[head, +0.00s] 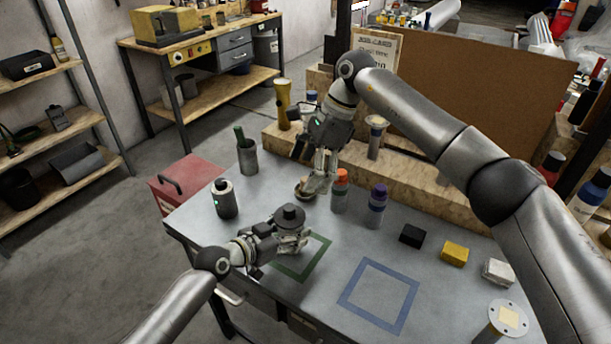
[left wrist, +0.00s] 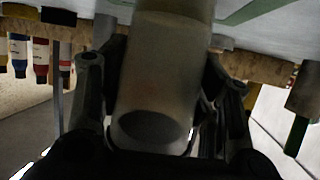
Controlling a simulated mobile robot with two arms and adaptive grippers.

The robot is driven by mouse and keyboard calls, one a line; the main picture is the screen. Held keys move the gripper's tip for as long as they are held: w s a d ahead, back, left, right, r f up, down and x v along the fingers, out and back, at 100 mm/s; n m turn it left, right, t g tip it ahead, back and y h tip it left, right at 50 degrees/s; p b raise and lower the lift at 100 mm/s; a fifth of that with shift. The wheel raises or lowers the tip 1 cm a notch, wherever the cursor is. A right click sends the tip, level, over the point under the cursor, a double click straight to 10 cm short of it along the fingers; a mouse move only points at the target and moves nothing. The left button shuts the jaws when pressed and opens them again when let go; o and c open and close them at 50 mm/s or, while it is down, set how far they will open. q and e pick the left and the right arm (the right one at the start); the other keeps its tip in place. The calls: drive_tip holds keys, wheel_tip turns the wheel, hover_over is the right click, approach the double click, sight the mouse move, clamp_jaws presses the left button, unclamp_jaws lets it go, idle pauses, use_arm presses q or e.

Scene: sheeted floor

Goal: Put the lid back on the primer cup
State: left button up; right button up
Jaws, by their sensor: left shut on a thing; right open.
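My left gripper (head: 292,240) is shut on the primer cup, a pale grey cylinder (left wrist: 160,75) that fills the middle of the left wrist view between the fingers. Its end there shows a dark oval inside a lighter rim. In the head view the cup is mostly hidden by the fingers; a dark round top with a raised middle (head: 289,214) shows above them, by the green square outline. My right gripper (head: 317,187) is open, pointing down near the table's back edge. A small round brownish piece (head: 304,191), possibly the lid, lies at its fingertips; contact is unclear.
A black-capped bottle (head: 224,199) and a holder with a green handle (head: 246,155) stand at left. Orange-capped (head: 340,193) and purple-capped bottles (head: 377,207) stand close right of my right gripper. Blocks (head: 455,252) lie further right. The blue square outline (head: 380,295) is clear.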

use_arm(q)
drive_tip(key=o, duration=1.5)
drive_tip(key=v, duration=1.2)
